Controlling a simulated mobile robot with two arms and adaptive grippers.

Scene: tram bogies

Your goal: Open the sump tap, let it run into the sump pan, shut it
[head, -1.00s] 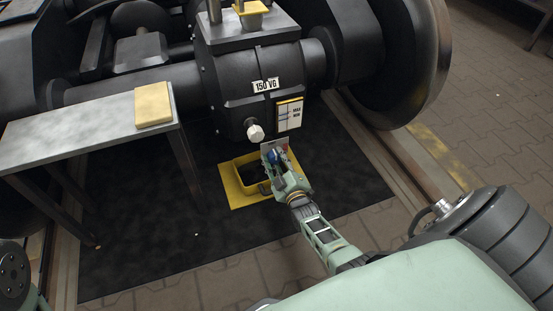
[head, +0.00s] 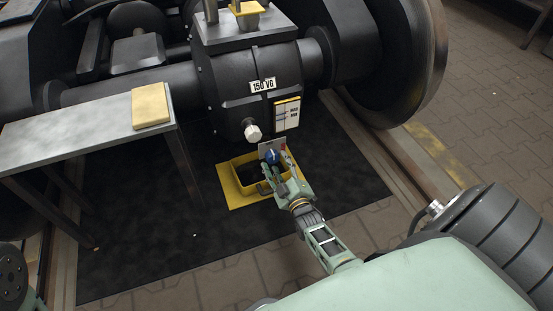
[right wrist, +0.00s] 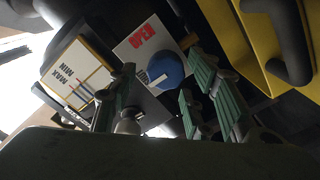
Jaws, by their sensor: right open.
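The sump tap has a round blue handle (head: 272,156) with a white bar, below the dark gearbox (head: 230,90). A plate behind it reads OPEN in red in the right wrist view (right wrist: 143,38). The yellow sump pan (head: 223,180) stands on the floor mat under the tap; its inside looks dark. My right gripper (head: 279,168) is open, close to the handle. In the right wrist view the blue handle (right wrist: 166,68) shows beyond and between the green fingers (right wrist: 160,95); contact cannot be made out. No flow is visible. My left gripper is out of view.
A white plug (head: 252,132) and a MAX/MIN level gauge (head: 286,114) sit on the gearbox just above the tap. A grey table (head: 75,122) with a yellow cloth or pad (head: 151,105) stands at left. A large wheel (head: 400,60) is at right. The dark mat has free room.

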